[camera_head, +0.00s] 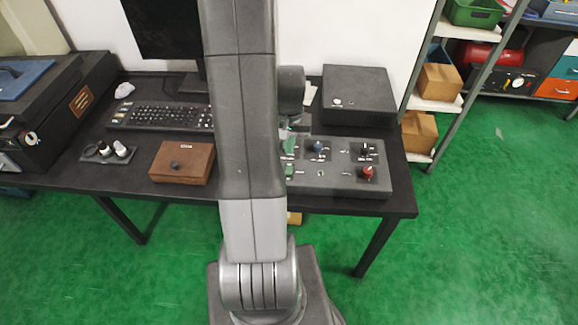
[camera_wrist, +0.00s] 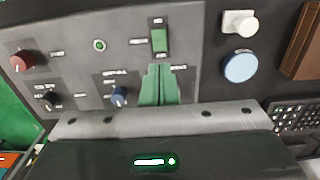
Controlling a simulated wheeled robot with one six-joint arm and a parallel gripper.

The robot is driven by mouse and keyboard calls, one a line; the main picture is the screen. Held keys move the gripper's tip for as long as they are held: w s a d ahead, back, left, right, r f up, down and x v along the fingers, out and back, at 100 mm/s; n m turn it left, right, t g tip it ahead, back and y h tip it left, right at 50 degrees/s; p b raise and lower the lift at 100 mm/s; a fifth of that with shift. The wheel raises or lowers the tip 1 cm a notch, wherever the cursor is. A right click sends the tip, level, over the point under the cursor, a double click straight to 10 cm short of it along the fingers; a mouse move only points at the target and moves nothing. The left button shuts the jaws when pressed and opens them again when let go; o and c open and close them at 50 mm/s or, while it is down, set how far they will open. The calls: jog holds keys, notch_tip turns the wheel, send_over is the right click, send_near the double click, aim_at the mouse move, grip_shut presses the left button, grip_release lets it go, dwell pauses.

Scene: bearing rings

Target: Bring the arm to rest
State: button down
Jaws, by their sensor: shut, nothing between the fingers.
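My gripper (camera_wrist: 158,72) shows in the wrist view as two green fingers pressed together with nothing between them. It is over the grey control panel (camera_wrist: 75,70), with its tips close to a green rocker switch (camera_wrist: 159,40). I cannot tell whether the tips touch the panel. In the head view my arm runs up the middle of the picture, and my gripper (camera_head: 289,146) shows in part just right of it, over the panel (camera_head: 335,186). The arm hides part of the desk and the panel's left side.
The panel carries a red knob (camera_head: 367,173), a blue knob (camera_head: 318,146) and a black knob (camera_head: 365,150). A black box (camera_head: 358,95) stands behind it. A brown box (camera_head: 182,162), keyboard (camera_head: 160,116) and monitor (camera_head: 165,28) are left. Shelves (camera_head: 430,105) stand right; green floor there is open.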

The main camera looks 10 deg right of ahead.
aim_at(289, 168)
jog(key=shift+f, duration=0.15)
notch_tip(289, 168, down, 7)
jog(key=b, duration=0.5)
jog(key=shift+r, duration=0.25)
